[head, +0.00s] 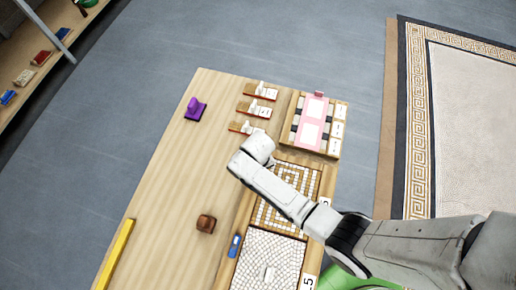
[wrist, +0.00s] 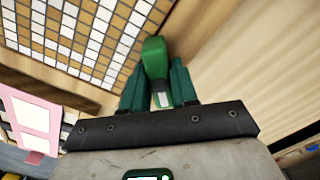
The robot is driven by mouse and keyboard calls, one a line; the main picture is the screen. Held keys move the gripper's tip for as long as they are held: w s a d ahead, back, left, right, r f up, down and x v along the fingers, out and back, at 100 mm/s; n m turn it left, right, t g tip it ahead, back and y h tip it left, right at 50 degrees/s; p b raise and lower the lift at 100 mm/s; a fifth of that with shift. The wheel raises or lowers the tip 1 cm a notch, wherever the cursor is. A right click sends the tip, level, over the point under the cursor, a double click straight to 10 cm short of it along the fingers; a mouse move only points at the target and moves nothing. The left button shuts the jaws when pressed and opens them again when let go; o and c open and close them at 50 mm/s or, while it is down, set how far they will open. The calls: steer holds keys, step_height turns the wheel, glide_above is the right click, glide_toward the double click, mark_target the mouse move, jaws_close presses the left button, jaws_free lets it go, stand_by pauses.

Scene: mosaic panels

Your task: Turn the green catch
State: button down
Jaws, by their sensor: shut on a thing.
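The green catch (wrist: 154,50) sits at the edge of a mosaic panel with brown and white tiles (wrist: 85,30) in the wrist view. My gripper (wrist: 157,72) has its two dark green fingers on either side of the catch and is shut on it. In the head view, the same panel (head: 300,181) shows a square spiral pattern on the wooden table. The catch and my fingers are hidden behind my arm there.
A white-tiled panel (head: 255,250) lies nearer, with a blue piece (head: 235,245) at its left edge. A pink frame (head: 312,110) lies beyond. A purple block (head: 195,110), a brown block (head: 206,223) and a yellow bar (head: 116,254) stand left. The table's left middle is clear.

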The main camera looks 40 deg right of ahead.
steer(key=n+p, duration=0.1)
steer(key=n, duration=0.3)
steer(key=shift+r+n, duration=0.1)
steer(key=shift+n, duration=0.2)
steer(key=n+p, duration=0.1)
steer(key=n, duration=0.3)
steer(key=shift+n, duration=0.4)
steer(key=c, duration=1)
jaws_free()
steer(key=shift+o, duration=0.2)
step_height(320, 180, up, 11)
steer(key=p, duration=0.2)
steer(key=shift+f, duration=0.2)
